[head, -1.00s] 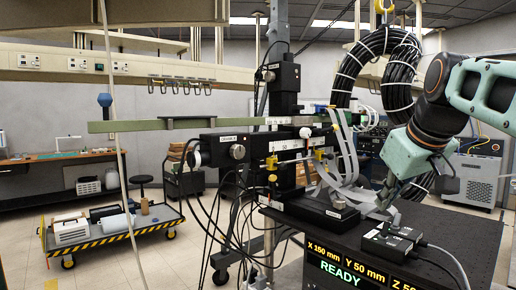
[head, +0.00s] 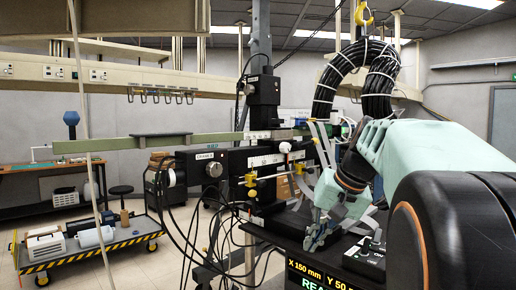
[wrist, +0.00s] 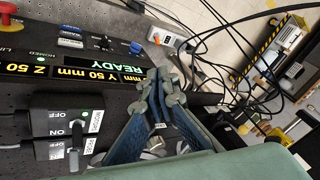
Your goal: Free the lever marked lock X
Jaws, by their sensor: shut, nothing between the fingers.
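My gripper (head: 318,236) is shut and empty, above the dark bench beside the black stage (head: 262,160). In the wrist view its blue-grey fingers (wrist: 166,88) meet in front of the bench edge. A small yellow lever (head: 250,180) stands on the front of the stage, left of my gripper and apart from it. No lock X marking is readable, so I cannot tell whether this is the named lever. A round knob (head: 213,168) sits left of it on the stage's arm. My arm hides part of the stage's right side.
A switch box (wrist: 70,125) with an upright toggle stands on the bench near my gripper. The display (wrist: 75,72) reads READY. Loose black cables (head: 215,225) hang in front of the stage. A striped cart (head: 90,250) stands on the floor at left.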

